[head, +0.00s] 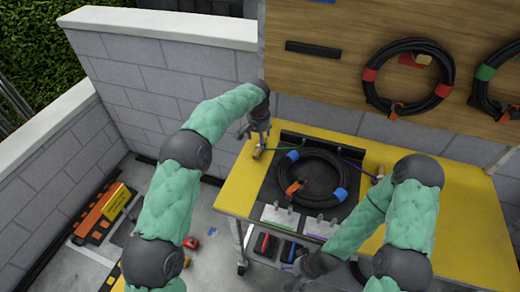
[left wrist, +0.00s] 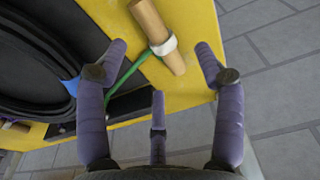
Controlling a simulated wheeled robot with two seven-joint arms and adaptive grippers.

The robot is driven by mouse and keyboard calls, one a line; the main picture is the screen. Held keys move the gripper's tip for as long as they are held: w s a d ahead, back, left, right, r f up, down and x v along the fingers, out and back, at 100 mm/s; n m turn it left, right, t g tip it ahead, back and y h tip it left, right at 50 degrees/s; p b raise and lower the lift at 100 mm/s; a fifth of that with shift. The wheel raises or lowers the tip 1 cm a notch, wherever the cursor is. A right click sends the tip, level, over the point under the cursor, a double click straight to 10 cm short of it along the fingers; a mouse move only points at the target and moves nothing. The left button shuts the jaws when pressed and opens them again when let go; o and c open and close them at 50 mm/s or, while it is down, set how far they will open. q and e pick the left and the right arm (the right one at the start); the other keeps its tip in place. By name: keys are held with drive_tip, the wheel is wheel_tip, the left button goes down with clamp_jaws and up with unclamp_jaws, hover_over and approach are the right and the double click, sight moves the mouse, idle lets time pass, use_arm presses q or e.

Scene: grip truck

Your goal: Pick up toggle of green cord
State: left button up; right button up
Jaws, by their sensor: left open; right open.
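The green cord's toggle (head: 258,151) is a short wooden peg at the left end of the yellow table. The left wrist view shows this toggle (left wrist: 153,25) with a white band around it and the green cord (left wrist: 131,71) running from the band. The green cord (head: 284,148) leads right toward the black cable coil. My left gripper (head: 258,129) is open just above the toggle. In the left wrist view its spread fingers (left wrist: 159,50) lie either side of the toggle's near end, apparently not touching. My right gripper (head: 298,265) is open and empty, low by the table's front edge.
The black coil (head: 338,183) with blue and orange bands lies on a dark mat. A purple cord (head: 352,161) leads to a second toggle (head: 378,176). A wooden board (head: 470,124) with hanging coils stands behind. The table's right end (head: 475,212) is clear.

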use_arm(q)
drive_tip(key=f, duration=0.1)
drive_tip(key=f+b, duration=0.1)
drive_tip(key=f, duration=0.1)
drive_tip(key=f+b, duration=0.1)
drive_tip(key=f, duration=0.1)
drive_tip(key=shift+w+d, duration=0.3)
drive_tip(key=shift+w, duration=0.05)
drive_tip(key=c, duration=1.3)
